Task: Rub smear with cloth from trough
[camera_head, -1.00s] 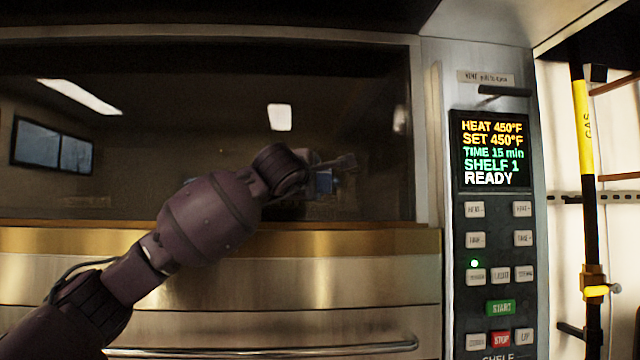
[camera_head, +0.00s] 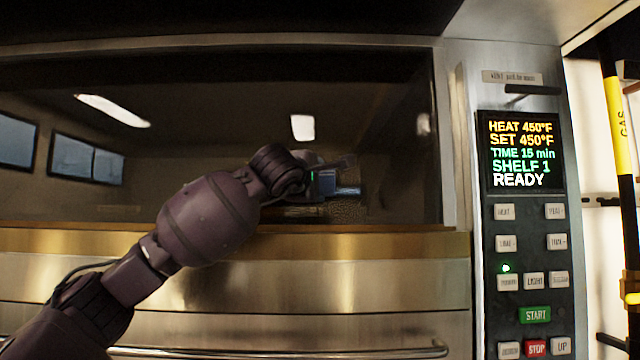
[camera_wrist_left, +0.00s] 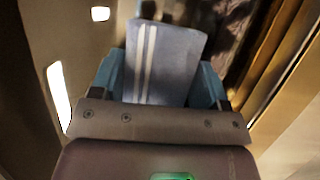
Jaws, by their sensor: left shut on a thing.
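My left gripper (camera_head: 338,190) is in front of the dark oven window (camera_head: 380,120), low in its right half. In the left wrist view, its blue fingers (camera_wrist_left: 160,85) are shut on a folded blue-grey cloth (camera_wrist_left: 168,62) with pale stripes. In the head view the cloth is hard to make out behind my wrist. A mottled brownish patch (camera_wrist_left: 236,22) shows beyond the cloth in the wrist view. It may be the smear or a reflection; I cannot tell which. I cannot tell if the cloth touches the glass. My right gripper and the trough are not in view.
A brass-coloured ledge (camera_head: 400,243) runs under the window, with a steel handle bar (camera_head: 390,352) below. A control panel (camera_head: 530,240) with a lit display (camera_head: 521,152) stands to the right.

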